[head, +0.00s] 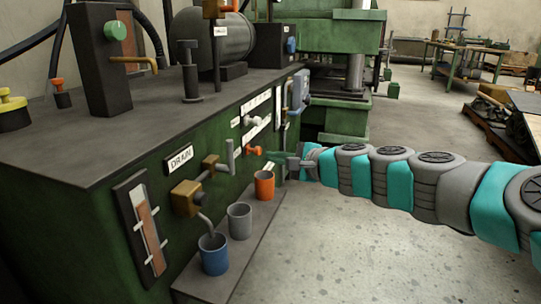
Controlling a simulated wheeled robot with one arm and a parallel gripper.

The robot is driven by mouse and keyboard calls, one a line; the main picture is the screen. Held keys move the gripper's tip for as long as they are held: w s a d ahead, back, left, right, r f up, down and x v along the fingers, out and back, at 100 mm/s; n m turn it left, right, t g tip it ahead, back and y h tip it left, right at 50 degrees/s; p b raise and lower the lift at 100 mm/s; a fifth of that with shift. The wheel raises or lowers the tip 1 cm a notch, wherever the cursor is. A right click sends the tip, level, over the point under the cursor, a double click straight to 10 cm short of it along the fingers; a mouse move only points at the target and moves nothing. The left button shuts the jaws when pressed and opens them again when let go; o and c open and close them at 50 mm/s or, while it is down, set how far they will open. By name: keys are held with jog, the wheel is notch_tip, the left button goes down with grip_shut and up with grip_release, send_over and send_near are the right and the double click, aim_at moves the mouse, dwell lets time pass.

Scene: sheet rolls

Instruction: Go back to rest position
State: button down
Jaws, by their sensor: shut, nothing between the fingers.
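My arm comes in from the right edge, a chain of grey and teal links, and reaches to the front of the green machine. My gripper (285,160) is at its far end, small in the picture, close to the machine's front panel. It is just above and to the right of the orange cup (264,185), near the orange-handled valve (252,151). The gripper is shut and empty. Its fingertips are hard to make out against the green panel, and I cannot tell whether they touch it.
The green machine (101,228) fills the left, with a brass drain tap (187,197) on its front. A grey cup (240,221) and a blue cup (214,255) stand on a low ledge (236,270). Concrete floor (350,250) is clear below my arm. A green press (337,38) stands behind.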

jog(key=s+a+n+g+p, duration=0.35)
jog(key=s+a+n, duration=0.2)
jog(key=s, duration=0.45)
jog(key=s+d+f+n+g+h+p, duration=0.1)
jog(key=s+f+n+g, duration=0.15)
jog(key=s, duration=0.35)
jog(key=s+f+n+g+h+p, duration=0.1)
jog(key=s+n+p, duration=0.15)
jog(key=s, duration=0.25)
jog(key=s+d+f+n+g+h+p, duration=0.1)
jog(key=s+d+f+n+g+h, duration=0.1)
jog(key=s+d, duration=0.6)
jog(key=s+d+f+n+g+h+p, duration=0.2)
jog(key=s+d+f+g+h, duration=0.2)
jog(key=s+d, duration=0.5)
jog(key=s+h, duration=0.2)
jog(key=s, duration=0.2)
jog(key=shift+d+p, duration=0.2)
jog(key=shift+p, duration=0.1)
